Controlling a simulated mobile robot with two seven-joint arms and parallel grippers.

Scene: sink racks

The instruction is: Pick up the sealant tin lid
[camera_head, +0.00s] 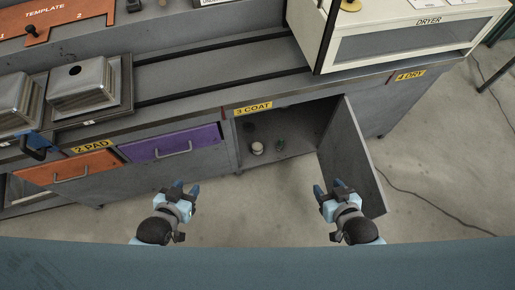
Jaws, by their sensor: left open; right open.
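A small pale round tin (257,149) stands on the floor of the open cabinet under the "3 COAT" label. Its top looks light, and it is too small to tell whether the lid is a separate piece. My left gripper (186,188) is open and empty, in front of the drawers and left of the cabinet opening. My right gripper (329,190) is open and empty, below and to the right of the tin, near the cabinet door. Both grippers are well apart from the tin.
The cabinet door (352,157) swings out at the right of the opening. An orange drawer (70,170) and a purple drawer (170,145) are left of it. A white dryer (405,35) stands on the bench.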

